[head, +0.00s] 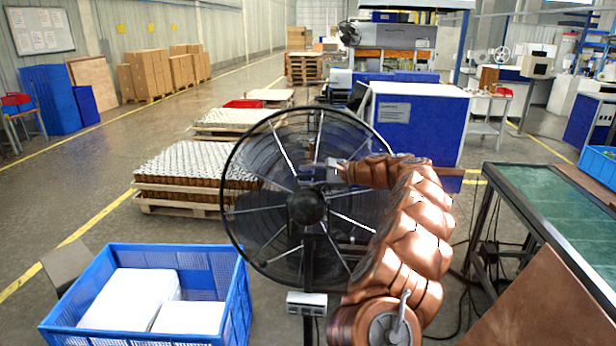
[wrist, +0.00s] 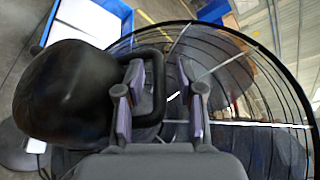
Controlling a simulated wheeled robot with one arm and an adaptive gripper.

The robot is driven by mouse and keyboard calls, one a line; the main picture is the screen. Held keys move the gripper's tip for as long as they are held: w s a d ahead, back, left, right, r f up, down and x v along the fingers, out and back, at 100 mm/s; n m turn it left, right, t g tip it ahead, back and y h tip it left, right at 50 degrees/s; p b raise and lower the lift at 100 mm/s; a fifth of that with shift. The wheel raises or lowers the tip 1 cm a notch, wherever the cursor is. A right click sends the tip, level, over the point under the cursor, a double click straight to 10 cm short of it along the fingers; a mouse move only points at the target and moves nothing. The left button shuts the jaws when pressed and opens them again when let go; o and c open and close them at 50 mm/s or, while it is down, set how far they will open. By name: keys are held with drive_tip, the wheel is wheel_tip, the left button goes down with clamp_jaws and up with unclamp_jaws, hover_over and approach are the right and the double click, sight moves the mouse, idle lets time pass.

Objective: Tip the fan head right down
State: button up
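The fan head (head: 307,207) is a large round black wire cage with light spokes, standing roughly upright on a dark pole in the head view. In the wrist view its cage (wrist: 235,85) fills the right side and its rounded black motor housing (wrist: 70,95) the left. A black loop handle (wrist: 150,52) sticks out beside the housing. My gripper (wrist: 160,88) is open, with one finger on each side of the handle's right bar; contact is not clear. In the head view my gripper (head: 327,173) is partly hidden by the cage.
A blue crate (head: 238,290) with white blocks stands at the front left. A pallet of cartridges (head: 190,165) lies behind it. A green-topped table (head: 560,200) and a brown board (head: 545,300) are at the right. A control box (head: 307,303) sits on the pole.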

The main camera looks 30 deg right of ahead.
drive_tip(key=shift+d, duration=0.1)
drive_tip(key=v, duration=1.2)
idle(0.4)
